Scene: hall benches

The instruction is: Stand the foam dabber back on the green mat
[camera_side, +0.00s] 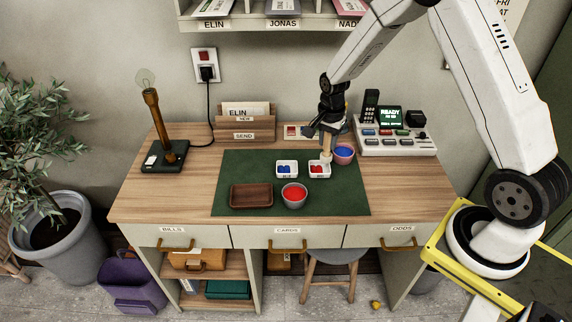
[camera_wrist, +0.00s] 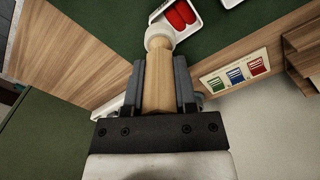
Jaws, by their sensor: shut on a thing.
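The foam dabber (camera_wrist: 158,82) has a pale wooden handle and a round white foam head (camera_wrist: 160,36). My gripper (camera_wrist: 159,66) is shut around its handle, with a finger on each side. In the side view my gripper (camera_side: 326,132) points down over the back right part of the green mat (camera_side: 236,168), and the dabber (camera_side: 326,152) hangs below it, foam end down. The head is close to a white dish with red pieces (camera_side: 319,170); I cannot tell whether it touches anything.
A white dish with blue pieces (camera_side: 287,169), a pink cup of blue (camera_side: 344,154), a grey cup of red (camera_side: 294,195) and a brown tray (camera_side: 251,196) are on the mat. A control console (camera_side: 397,143) stands behind right. The mat's front right is clear.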

